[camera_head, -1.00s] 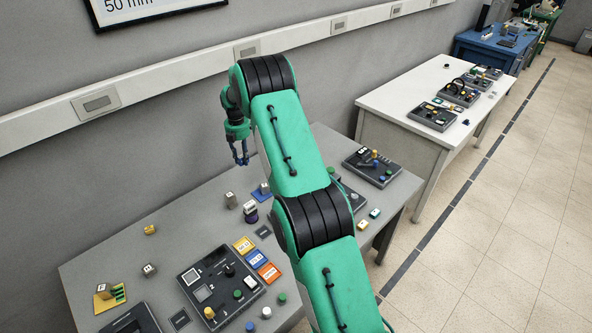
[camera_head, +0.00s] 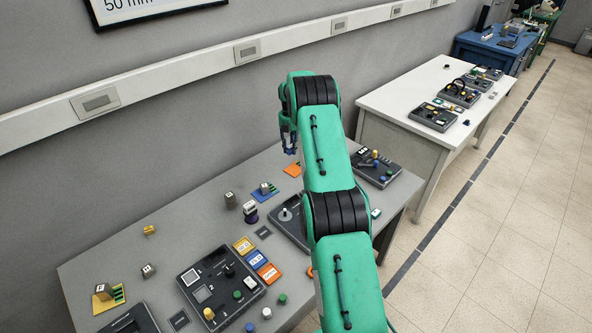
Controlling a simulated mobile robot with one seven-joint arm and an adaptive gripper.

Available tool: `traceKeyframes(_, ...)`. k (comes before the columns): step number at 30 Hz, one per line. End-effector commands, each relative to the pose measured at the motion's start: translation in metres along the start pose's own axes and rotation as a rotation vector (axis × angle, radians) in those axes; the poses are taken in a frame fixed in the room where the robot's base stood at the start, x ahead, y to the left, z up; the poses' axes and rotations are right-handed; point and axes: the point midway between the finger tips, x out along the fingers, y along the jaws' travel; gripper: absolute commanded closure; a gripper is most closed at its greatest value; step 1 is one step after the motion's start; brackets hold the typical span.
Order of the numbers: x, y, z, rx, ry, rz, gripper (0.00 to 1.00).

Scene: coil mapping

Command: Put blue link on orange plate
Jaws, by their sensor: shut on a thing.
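My gripper (camera_head: 290,148) points down near the back of the grey table, left of my arm. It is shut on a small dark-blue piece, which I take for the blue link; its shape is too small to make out. The gripper appears above the table, apart from the plate.
A blue plate (camera_head: 272,193) and a yellow plate (camera_head: 118,301) bear small blocks. Yellow, blue and orange labelled tiles lie beside a dark control panel (camera_head: 208,281). A stamp-like piece (camera_head: 250,212) stands mid-table. Another panel (camera_head: 378,170) is right of my arm.

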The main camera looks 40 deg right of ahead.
Motion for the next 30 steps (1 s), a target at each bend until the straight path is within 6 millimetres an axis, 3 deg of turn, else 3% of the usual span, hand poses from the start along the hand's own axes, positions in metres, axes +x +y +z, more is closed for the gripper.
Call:
traceKeyframes(4, 0.012, -0.001, 0.0, 0.001, 0.001, -0.001, 0.98)
traceKeyframes(19, 0.019, -0.001, 0.0, 0.001, 0.0, -0.001, 0.98)
traceKeyframes(30, 0.066, -0.001, 0.0, 0.001, 0.0, -0.001, 0.98)
